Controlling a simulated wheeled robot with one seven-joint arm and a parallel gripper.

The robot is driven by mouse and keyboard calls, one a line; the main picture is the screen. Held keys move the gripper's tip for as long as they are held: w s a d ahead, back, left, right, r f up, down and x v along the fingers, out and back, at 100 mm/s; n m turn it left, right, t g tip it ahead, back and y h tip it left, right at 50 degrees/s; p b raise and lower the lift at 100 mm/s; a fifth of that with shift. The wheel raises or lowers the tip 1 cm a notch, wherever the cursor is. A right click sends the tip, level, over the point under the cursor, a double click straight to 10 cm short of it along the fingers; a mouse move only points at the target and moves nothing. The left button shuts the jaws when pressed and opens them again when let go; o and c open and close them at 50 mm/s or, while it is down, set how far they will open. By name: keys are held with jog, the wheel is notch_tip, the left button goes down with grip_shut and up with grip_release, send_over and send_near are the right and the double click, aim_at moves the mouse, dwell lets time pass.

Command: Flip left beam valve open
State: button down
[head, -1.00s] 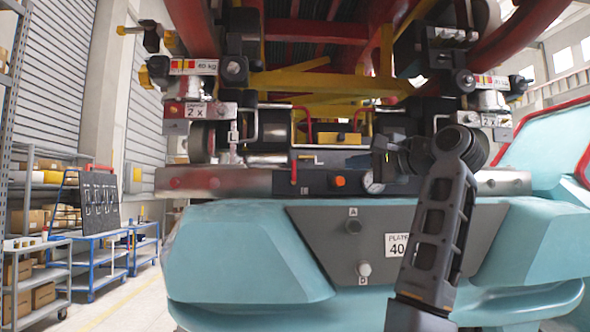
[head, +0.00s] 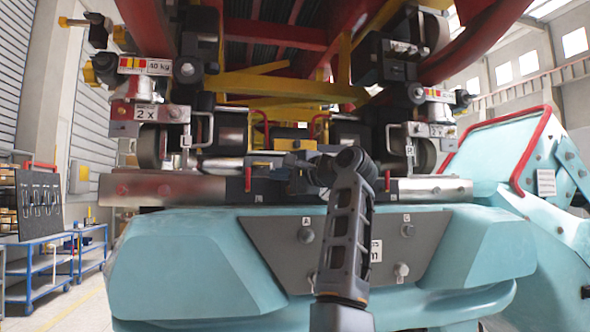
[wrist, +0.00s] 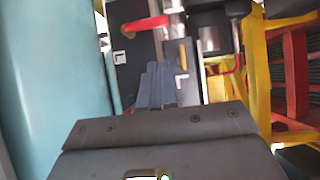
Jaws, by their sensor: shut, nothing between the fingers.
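The left beam valve shows as a short upright red lever (head: 248,178) on the dark front panel of the beam, left of my arm in the head view. In the wrist view the red lever (wrist: 146,23) lies near the top, beyond the fingers, on a black block with a small white label. My gripper (wrist: 158,85) is shut and empty, its fingers together and apart from the lever. In the head view my arm's end hides the middle of the panel, and the fingers are hard to make out. A similar red lever (head: 387,180) stands right of my arm.
A silver beam (head: 170,188) runs across above the teal train body (head: 190,265). A yellow part (wrist: 183,55) and red and yellow frame bars (wrist: 258,70) lie close to the right of my fingers. A grey plate (head: 280,240) is below.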

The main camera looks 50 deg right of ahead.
aim_at(248, 179)
jog(key=shift+w+a+p, duration=0.25)
jog(key=shift+w+a, duration=0.45)
jog(key=shift+w, duration=0.15)
jog(key=shift+w+a+p, duration=0.2)
jog(key=shift+w+a, duration=0.45)
jog(key=shift+w, duration=0.2)
jog(key=shift+a+r, duration=0.1)
